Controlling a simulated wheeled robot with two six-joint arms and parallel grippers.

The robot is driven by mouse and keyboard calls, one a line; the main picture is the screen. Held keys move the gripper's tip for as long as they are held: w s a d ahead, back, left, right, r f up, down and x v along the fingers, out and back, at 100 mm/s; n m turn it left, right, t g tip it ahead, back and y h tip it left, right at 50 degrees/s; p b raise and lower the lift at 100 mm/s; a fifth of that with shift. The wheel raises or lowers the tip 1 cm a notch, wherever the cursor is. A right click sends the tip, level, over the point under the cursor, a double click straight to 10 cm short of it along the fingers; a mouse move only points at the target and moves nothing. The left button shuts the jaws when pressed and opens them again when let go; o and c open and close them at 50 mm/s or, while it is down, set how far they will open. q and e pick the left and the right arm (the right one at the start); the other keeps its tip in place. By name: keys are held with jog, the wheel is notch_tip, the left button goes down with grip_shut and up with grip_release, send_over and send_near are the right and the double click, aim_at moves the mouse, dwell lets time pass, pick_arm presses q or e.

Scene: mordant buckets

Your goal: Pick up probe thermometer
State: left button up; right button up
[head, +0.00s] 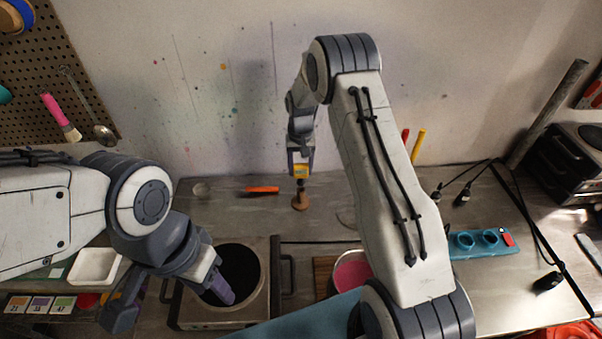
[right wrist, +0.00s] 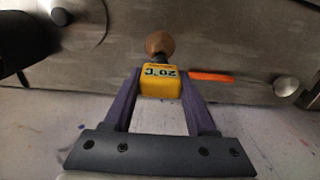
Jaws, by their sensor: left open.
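The probe thermometer (head: 300,171) has a yellow body with a dark stem below it. In the right wrist view the thermometer (right wrist: 161,82) shows a "20°C" display. My right gripper (head: 300,162) is around its yellow body near the back wall. In the right wrist view the fingers of the right gripper (right wrist: 160,85) press on both sides of the body. The stem points down at a round wooden holder (head: 300,202); I cannot tell whether it is still in it. My left gripper (head: 172,298) is open and empty, at the dark pot at front left.
The dark pot (head: 262,300) sits on a burner left of the middle. An orange stick (head: 262,189) lies left of the wooden holder. A pink-filled bowl (head: 351,272) is partly behind my right arm. A blue tray with cups (head: 478,253) and black cables are at right. A white dish (head: 95,266) is at left.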

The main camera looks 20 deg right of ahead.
jog(key=c, duration=0.7)
jog(key=shift+o, duration=0.2)
notch_tip(320, 180, up, 9)
jog(key=b, duration=0.4)
jog(key=shift+r, duration=0.55)
jog(key=shift+r+p, duration=0.45)
jog(key=shift+p, duration=0.15)
jog(key=shift+d+f, duration=0.1)
